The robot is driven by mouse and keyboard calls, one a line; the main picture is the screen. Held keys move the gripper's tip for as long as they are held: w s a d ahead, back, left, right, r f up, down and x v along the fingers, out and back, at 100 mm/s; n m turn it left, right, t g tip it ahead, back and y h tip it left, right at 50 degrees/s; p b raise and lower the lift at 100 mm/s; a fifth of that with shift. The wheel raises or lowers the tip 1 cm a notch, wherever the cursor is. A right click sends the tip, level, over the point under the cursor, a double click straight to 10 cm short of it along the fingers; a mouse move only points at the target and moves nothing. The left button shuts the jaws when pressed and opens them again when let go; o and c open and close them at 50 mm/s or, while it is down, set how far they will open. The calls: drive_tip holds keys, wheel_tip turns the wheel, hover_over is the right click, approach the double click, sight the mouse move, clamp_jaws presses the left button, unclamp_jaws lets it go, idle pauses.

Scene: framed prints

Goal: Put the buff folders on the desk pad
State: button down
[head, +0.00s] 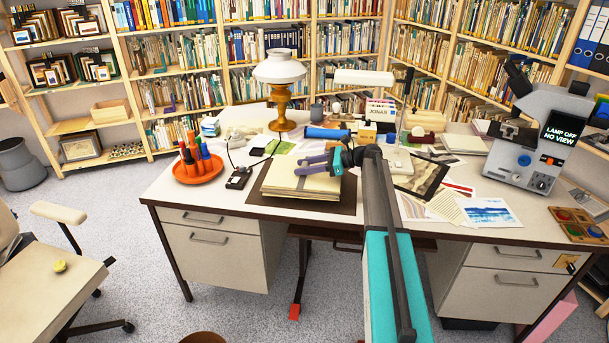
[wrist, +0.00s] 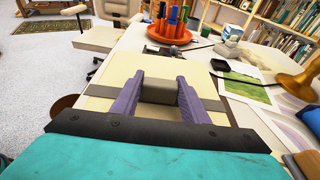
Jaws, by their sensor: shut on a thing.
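The buff folders (head: 296,184) are a thick cream stack over the dark brown desk pad (head: 335,208), whose border shows around them. I cannot tell whether the stack rests on the pad or hangs just above it. In the wrist view the folders (wrist: 112,78) lie flat under my gripper, with a grey band across them and a grey block (wrist: 158,91) on top. My gripper (head: 310,164) has purple fingers, also in the wrist view (wrist: 158,92); they are shut on the grey block, one finger on each side.
An orange tray of pens (head: 199,168) and a small black device (head: 238,178) stand left of the pad. A lamp (head: 280,85) stands behind. A dark framed print (head: 420,178) and loose papers (head: 488,212) lie to the right, near a microscope-like machine (head: 525,150).

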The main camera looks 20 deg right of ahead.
drive_tip(key=shift+f, duration=1.65)
drive_tip(key=shift+f, duration=0.15)
drive_tip(key=c, duration=1)
unclamp_jaws()
drive_tip(key=shift+c, duration=0.2)
drive_tip(key=shift+f, duration=0.1)
drive_tip(key=shift+r, duration=0.2)
drive_tip(key=v, duration=1.2)
drive_tip(key=shift+b, duration=0.3)
